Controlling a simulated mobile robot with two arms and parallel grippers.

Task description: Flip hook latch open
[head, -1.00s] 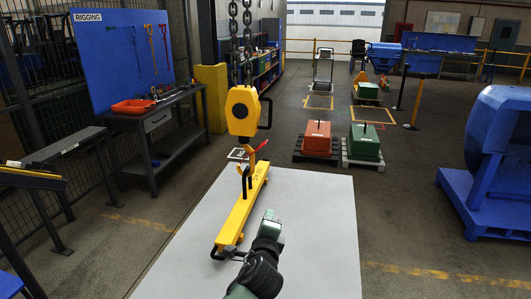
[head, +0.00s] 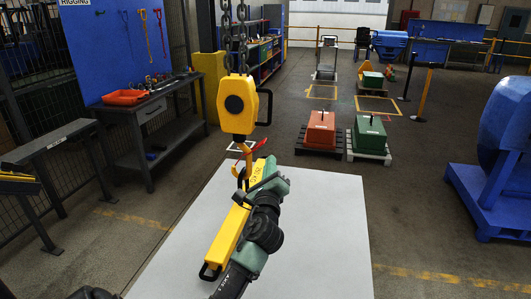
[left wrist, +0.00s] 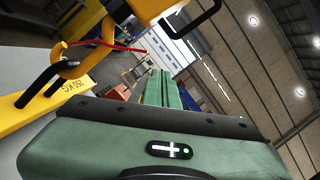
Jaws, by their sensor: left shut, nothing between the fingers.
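The yellow hook block (head: 237,103) hangs from chains above the table. Its orange-yellow hook (head: 246,153) is below it, with a red latch (head: 259,144) sticking out to the right. In the left wrist view the hook (left wrist: 88,62) meets a dark lifting eye (left wrist: 42,72), and the red latch (left wrist: 115,46) points toward the fingers. The yellow beam (head: 226,243) lies on the table under the hook. My left gripper (head: 264,166) is shut and empty, just right of the hook and below the latch; its green fingers (left wrist: 164,88) show together. Contact with the latch cannot be told.
The pale table top (head: 310,235) is clear right of the beam. A workbench (head: 150,112) with an orange tray (head: 125,97) stands left. Orange (head: 320,130) and green (head: 369,138) weights sit on pallets beyond. A large blue fixture (head: 505,150) stands right.

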